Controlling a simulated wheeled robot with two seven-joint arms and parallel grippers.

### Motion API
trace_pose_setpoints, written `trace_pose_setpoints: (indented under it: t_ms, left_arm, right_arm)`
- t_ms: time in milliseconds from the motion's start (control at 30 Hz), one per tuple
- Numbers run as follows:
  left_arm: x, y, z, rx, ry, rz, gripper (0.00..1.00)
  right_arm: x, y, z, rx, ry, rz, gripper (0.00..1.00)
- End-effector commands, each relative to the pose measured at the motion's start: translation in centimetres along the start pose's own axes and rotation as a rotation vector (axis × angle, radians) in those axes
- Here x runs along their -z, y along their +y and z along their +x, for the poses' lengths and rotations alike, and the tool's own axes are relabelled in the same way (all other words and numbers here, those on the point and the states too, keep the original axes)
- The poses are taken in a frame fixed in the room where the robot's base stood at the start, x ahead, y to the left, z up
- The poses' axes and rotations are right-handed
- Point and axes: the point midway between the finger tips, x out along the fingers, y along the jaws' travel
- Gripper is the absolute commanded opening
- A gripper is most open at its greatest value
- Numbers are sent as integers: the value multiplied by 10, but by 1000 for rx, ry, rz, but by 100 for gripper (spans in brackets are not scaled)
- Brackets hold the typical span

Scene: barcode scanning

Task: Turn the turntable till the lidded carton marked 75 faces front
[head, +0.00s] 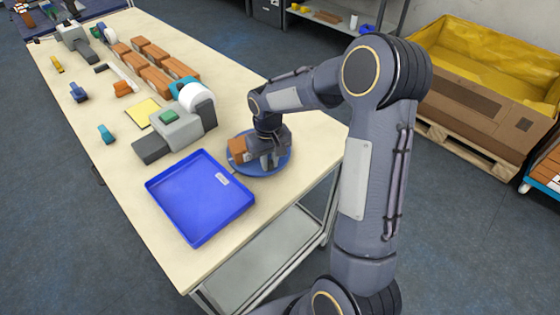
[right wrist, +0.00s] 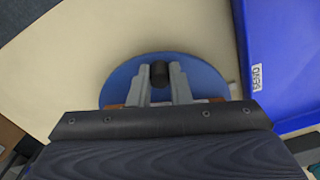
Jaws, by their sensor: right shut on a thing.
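The blue round turntable (head: 282,166) sits at the table's near right edge, and it also shows in the right wrist view (right wrist: 118,88). A brown carton (head: 237,149) stands on its left side, partly covered by my gripper; I cannot read any mark or make out a lid. My right gripper (head: 268,162) is low over the turntable. In the right wrist view, its fingers are shut on a dark upright knob (right wrist: 158,74) near the turntable's rim. Brown edges show beside the fingers there, mostly hidden by the gripper body. My left gripper is not in view.
A blue tray (head: 200,205) lies close beside the turntable on the left. A grey device with a white roll (head: 197,97) stands behind it, near a yellow pad (head: 142,112). Several brown boxes (head: 150,68) line the far table. Bare tabletop (head: 118,180) lies left of the tray.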

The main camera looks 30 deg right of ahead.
Motion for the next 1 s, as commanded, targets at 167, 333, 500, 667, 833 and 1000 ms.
trace_pose_setpoints:
  t_ms: [167, 333, 500, 667, 833, 1000]
  left_arm:
    - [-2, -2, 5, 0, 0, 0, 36]
    - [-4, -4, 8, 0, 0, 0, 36]
    - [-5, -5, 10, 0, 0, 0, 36]
    - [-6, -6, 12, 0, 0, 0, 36]
    - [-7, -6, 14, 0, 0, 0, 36]
    - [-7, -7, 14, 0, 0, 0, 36]
  right_arm:
    - [4, -13, 0, 0, 4, 73, 0]
    - [6, -22, 0, 1, 3, 154, 0]
    - [8, -30, 0, 1, 4, 237, 0]
    - [10, -36, -1, 1, 5, 317, 0]
    - [12, -43, -1, 1, 5, 403, 0]
    - [16, -49, -1, 1, 4, 487, 0]
